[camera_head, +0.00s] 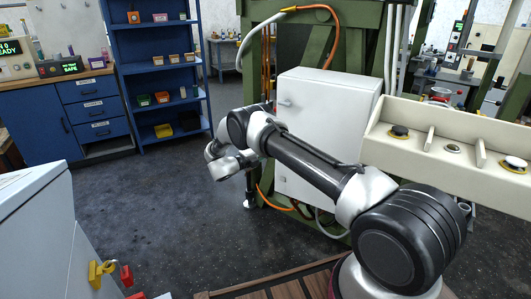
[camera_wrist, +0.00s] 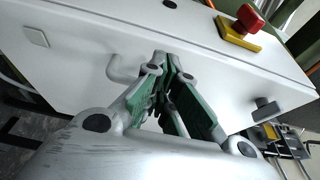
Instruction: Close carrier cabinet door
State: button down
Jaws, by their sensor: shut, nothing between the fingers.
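A white cabinet (camera_head: 318,105) with a small handle (camera_head: 286,103) is mounted on the green frame at the centre. Its front looks flat, and no open gap shows. A pale cabinet (camera_head: 35,225) stands at the lower left, with yellow and red parts on its side. My gripper (camera_head: 226,168) is left of the central cabinet, at the end of the arm. In the wrist view my gripper (camera_wrist: 168,62) is shut and empty, over a white panel (camera_wrist: 75,55) and close to its grey-white handle (camera_wrist: 124,68).
A beige control console (camera_head: 440,150) is at the right. Blue shelves (camera_head: 160,90) and a blue workbench (camera_head: 40,125) stand at the back left. The dark floor (camera_head: 150,190) between is clear.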

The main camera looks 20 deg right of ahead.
jog(key=a, duration=1)
jog(key=w+a+f+n+t+y, duration=0.5)
jog(key=w+f+n+t+y, duration=0.1)
jog(key=w+f+n+y, duration=0.3)
jog(key=s+a+r+n+g+y, duration=0.1)
jog(key=a+r+n+y, duration=0.1)
jog(key=a+n+y, duration=0.4)
jog(key=s+a+r+n+g+y, duration=0.1)
jog(key=s+a+r+n+y, duration=0.15)
jog(key=n, duration=0.45)
jog(key=s+d+r+n+g, duration=0.2)
jog(key=s+d+r, duration=0.7)
jog(key=s, duration=1)
jog(key=s+d+r+n+g, duration=0.2)
jog(key=s+d+r+n, duration=0.2)
jog(key=s+d+r, duration=0.6)
jog(key=s+d+r+n+g, duration=0.1)
jog(key=s+d+r+n, duration=0.3)
jog(key=s+d+r, duration=0.5)
jog(key=s+r, duration=0.5)
jog(key=s, duration=0.4)
jog(key=s+r, duration=0.6)
jog(key=s, duration=0.4)
jog(key=shift+s+d+r+g, duration=0.2)
jog(key=shift+s+g, duration=0.1)
jog(key=shift+g, duration=0.1)
